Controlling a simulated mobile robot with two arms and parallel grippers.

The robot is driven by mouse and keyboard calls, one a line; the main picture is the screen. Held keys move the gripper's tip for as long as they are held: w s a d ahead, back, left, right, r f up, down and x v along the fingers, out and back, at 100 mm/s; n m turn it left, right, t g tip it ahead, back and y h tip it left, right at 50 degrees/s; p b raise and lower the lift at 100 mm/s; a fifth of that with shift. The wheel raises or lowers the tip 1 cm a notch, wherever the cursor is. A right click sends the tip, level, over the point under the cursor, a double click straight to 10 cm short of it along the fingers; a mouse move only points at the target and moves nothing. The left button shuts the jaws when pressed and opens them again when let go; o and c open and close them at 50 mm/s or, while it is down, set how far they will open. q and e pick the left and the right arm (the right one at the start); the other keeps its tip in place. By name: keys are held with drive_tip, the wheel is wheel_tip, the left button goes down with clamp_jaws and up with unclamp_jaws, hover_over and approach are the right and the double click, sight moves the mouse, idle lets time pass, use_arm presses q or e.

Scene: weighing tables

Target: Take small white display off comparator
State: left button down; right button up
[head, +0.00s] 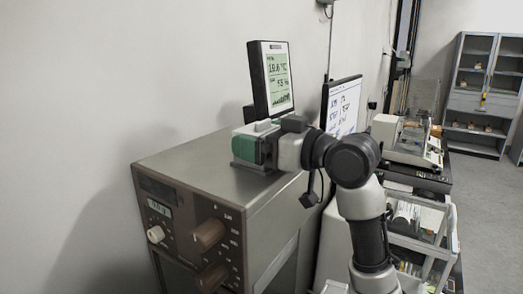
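The small display (278,77) has a pale screen with temperature and humidity figures and a dark side. It stands upright, slightly tilted, above the far end of the brown-grey comparator (205,166). My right gripper (246,149), with green and pale grey parts, is low over the comparator's top, just in front of and below the display. It overlaps the display's lower edge in the picture. Its fingertips are hard to make out, so I cannot tell whether it touches or grips the display. The display's base is hidden. My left gripper is out of view.
The wall runs close behind the comparator. A monitor (343,105) stands right of the display, behind my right arm. A balance (408,142) sits on a dark table further right, with a cart (420,222) below. A cabinet (484,92) is at the back right.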

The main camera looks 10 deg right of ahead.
drive_tip(key=c, duration=0.8)
drive_tip(key=shift+o, duration=0.2)
drive_tip(key=shift+r, duration=0.2)
